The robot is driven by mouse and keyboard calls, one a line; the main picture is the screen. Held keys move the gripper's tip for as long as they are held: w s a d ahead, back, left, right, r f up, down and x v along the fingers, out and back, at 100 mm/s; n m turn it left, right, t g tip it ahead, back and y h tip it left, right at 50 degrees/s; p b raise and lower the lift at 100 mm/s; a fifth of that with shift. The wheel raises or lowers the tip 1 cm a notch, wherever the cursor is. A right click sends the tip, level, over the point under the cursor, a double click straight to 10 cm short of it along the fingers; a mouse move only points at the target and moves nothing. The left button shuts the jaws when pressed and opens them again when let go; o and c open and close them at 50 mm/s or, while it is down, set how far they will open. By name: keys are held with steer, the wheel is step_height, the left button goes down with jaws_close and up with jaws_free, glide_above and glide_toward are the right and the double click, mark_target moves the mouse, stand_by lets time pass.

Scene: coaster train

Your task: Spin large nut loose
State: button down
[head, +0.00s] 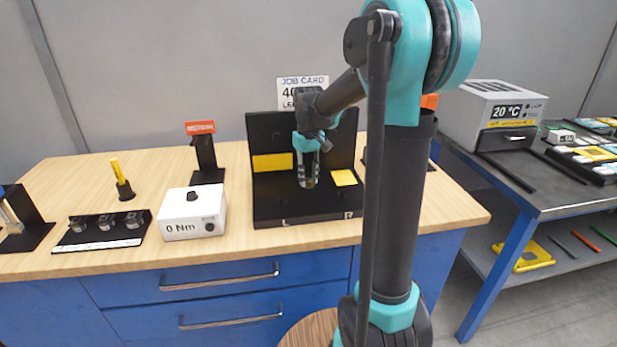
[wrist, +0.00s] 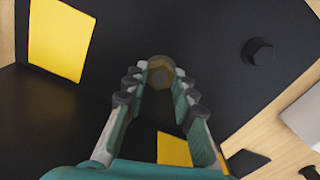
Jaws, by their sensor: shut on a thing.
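The large nut (wrist: 160,70) is brass-brown and six-sided. In the wrist view it sits between the fingertips of my gripper (wrist: 159,79), which is shut on it. Whatever the nut sits on is hidden behind it. In the head view my gripper (head: 308,183) points down in front of the black fixture (head: 290,208), just above its base. The nut is only a small brownish spot there, mostly covered by the fingers.
Yellow patches (head: 273,162) mark the fixture, and a dark round knob (wrist: 257,52) shows in the wrist view. A white "0 Nm" box (head: 180,226) and a black rack (head: 100,243) stand left on the wooden bench. A job card (head: 290,82) is behind.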

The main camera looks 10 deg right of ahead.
mark_target(308, 180)
steer(key=shift+n, duration=1.2)
steer(key=c, duration=1.2)
jaws_free()
steer(key=shift+r, duration=0.1)
step_height(308, 180, up, 12)
steer(key=shift+f, duration=0.1)
